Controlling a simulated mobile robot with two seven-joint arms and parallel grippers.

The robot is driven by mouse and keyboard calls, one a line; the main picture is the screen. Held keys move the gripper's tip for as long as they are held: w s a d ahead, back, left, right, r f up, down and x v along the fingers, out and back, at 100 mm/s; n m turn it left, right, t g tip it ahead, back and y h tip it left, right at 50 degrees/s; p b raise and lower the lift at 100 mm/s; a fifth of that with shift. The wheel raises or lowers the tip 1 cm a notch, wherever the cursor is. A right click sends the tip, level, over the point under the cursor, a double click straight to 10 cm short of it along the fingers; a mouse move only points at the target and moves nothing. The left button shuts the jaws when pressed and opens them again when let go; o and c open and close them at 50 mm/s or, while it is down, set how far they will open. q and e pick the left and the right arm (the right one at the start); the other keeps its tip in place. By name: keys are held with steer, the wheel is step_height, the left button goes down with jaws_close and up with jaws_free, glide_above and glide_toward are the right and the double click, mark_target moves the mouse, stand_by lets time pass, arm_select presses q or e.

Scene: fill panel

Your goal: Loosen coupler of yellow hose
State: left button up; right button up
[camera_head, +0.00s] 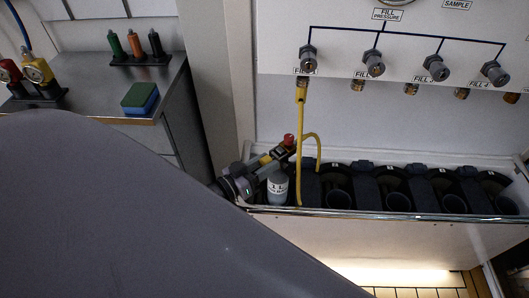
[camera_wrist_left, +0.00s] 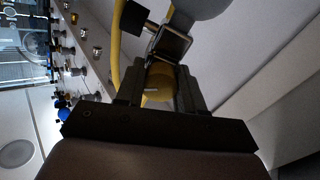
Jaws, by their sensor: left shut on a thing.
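The yellow hose (camera_head: 301,130) hangs from the leftmost port of the fill panel and loops over to the valve of a white-labelled bottle (camera_head: 277,188) in the first rack slot. My left gripper (camera_head: 268,160) reaches in from the left at that valve, just above the bottle. In the left wrist view the gripper (camera_wrist_left: 158,95) is shut on the yellow coupler (camera_wrist_left: 158,82), a rounded piece between its fingers. The hose (camera_wrist_left: 118,45) curves beside it, next to a black knob (camera_wrist_left: 135,16). My right gripper is not in view.
The grey fill panel (camera_head: 270,30) carries several knobs and ports above a rack (camera_head: 380,214) of dark, empty-looking slots. A red knob (camera_head: 289,140) sits close to my gripper.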

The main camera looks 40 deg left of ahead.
arm_select(q)
steer(key=o, duration=1)
steer(key=v, duration=0.7)
steer(key=shift+s, duration=0.1)
steer(key=s+d+f+m+g+y, duration=0.2)
steer(key=s+d+f+g, duration=0.2)
steer(key=s+d+g, duration=0.3)
steer(key=s+d, duration=0.3)
steer(key=d, duration=0.1)
steer(key=shift+d+y, duration=0.25)
steer(key=shift+y, duration=0.15)
